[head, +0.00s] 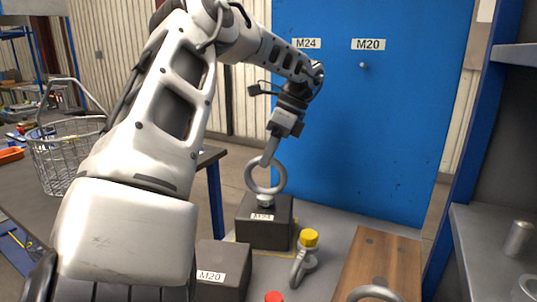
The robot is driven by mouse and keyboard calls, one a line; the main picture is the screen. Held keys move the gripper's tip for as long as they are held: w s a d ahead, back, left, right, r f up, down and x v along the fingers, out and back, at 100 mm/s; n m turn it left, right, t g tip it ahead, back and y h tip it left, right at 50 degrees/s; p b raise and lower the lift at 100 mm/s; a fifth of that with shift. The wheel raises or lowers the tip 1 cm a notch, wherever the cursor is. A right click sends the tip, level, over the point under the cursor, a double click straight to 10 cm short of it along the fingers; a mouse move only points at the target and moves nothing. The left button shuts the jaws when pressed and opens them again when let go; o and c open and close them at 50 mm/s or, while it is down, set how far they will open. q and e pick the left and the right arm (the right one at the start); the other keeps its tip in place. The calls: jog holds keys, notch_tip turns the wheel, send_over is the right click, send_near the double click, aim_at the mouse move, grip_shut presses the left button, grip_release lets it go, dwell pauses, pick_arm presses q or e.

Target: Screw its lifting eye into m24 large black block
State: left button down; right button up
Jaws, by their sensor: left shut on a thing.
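The large black block (264,233) with an M24 label stands on the grey table in the head view. A grey lifting eye (266,189) stands upright at the middle of its top. Its ring is above the block and its collar is at the top face; how deep the thread sits is hidden. My left gripper (271,150) points down from above and is shut on the ring's upper part. My right gripper is not in view.
A second black block (222,267) labelled M20 stands in front, partly behind my left arm. A lifting eye with a yellow cap (304,256) lies to the right. A red cap (274,297) and another ring (373,293) show at the bottom edge, near a wooden board (380,262). A blue panel (370,120) rises behind.

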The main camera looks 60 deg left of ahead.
pick_arm(q)
jog(key=shift+f+b, duration=0.35)
jog(key=shift+f, duration=0.05)
dwell(0.7)
jog(key=shift+m, duration=0.4)
jog(key=shift+m+t+y+b, duration=0.3)
jog(key=shift+m+y+b, duration=0.45)
jog(key=shift+m, duration=0.55)
jog(key=shift+d+m+y+b, duration=0.1)
jog(key=shift+m+y+b, duration=0.25)
jog(key=shift+m, duration=0.35)
jog(key=shift+s+m+t+b, duration=0.1)
jog(key=shift+m+t+b, duration=0.45)
jog(key=shift+m, duration=0.45)
